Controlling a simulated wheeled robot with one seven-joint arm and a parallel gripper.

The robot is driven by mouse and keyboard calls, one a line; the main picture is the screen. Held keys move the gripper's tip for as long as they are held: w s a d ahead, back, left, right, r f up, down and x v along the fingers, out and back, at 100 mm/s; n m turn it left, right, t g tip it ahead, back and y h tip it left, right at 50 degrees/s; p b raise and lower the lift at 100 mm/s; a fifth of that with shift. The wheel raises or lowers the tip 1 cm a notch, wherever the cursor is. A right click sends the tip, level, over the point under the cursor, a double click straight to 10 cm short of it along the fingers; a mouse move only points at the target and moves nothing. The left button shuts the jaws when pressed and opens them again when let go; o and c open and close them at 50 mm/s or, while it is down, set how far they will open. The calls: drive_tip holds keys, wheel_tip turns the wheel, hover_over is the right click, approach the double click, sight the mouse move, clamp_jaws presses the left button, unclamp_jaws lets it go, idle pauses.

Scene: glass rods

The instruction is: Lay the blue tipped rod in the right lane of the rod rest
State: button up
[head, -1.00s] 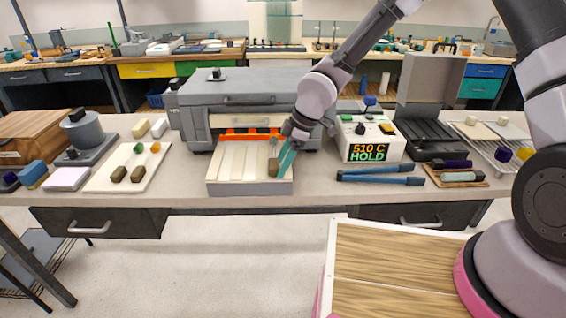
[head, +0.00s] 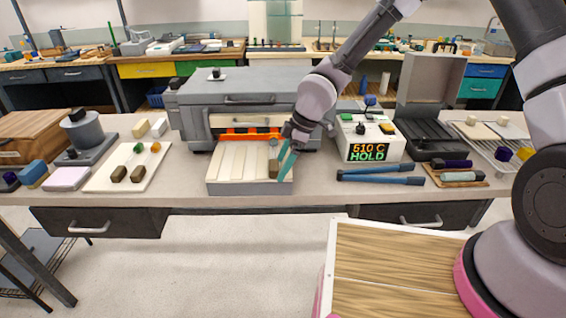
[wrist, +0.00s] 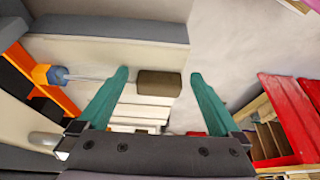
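The pale rod rest (head: 232,164) with a grey front wall stands on the bench before the furnace. The blue tipped rod lies along its rightmost lane, with its brown grip block (wrist: 160,83) at the near end and its blue tip (wrist: 57,75) at the furnace end. In the head view the rod (head: 273,158) is partly hidden by my gripper (head: 285,163). In the wrist view my gripper (wrist: 159,76) is open, its teal fingers apart with a gap on both sides of the brown block. Part of the clear shaft is hidden behind one finger.
The grey furnace (head: 245,92) with an orange bar (head: 250,132) stands just behind the rest. A control box (head: 372,138) reading 510 C HOLD and blue tongs (head: 380,174) are to the right. A white tray (head: 105,179) with small blocks is at left.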

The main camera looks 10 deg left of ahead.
drive_tip(key=v, duration=1.1)
drive_tip(key=w+d+r+m+t+h, duration=0.2)
drive_tip(key=d+r+m, duration=0.4)
drive_tip(key=d, duration=0.5)
drive_tip(key=w+d+r+m+t+h, duration=0.2)
drive_tip(key=d+r+m, duration=0.4)
drive_tip(key=d, duration=0.4)
drive_tip(key=s+d+r+m+t+y, duration=0.1)
drive_tip(key=s+d+r+m+t, duration=0.3)
drive_tip(key=s+d+r+m, duration=0.9)
wheel_tip(320, 180, up, 3)
drive_tip(key=shift+d+y, duration=0.2)
drive_tip(key=shift+y, duration=0.1)
